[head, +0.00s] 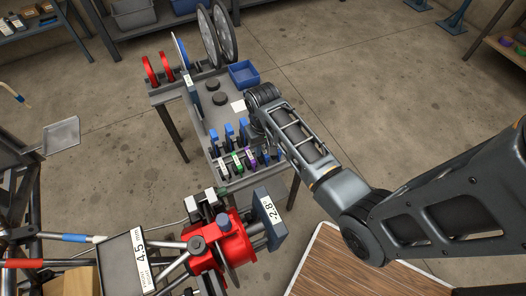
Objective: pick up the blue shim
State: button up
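A rack of small shim-like pieces (237,161) stands on the near part of the grey bench in the head view. Its front row has pieces with white labels and coloured parts, among them green and purple. Behind them stand several blue-topped pieces (228,131). I cannot tell which piece is the blue shim.
A red hub assembly (218,240) with tubes is in front. A wooden top (345,270) is at the bottom.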

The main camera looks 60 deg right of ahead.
aim_at(263, 149)
jog(key=shift+f, duration=0.85)
grip_shut()
notch_tip(263, 149, up, 10)
jog(key=shift+r, duration=0.1)
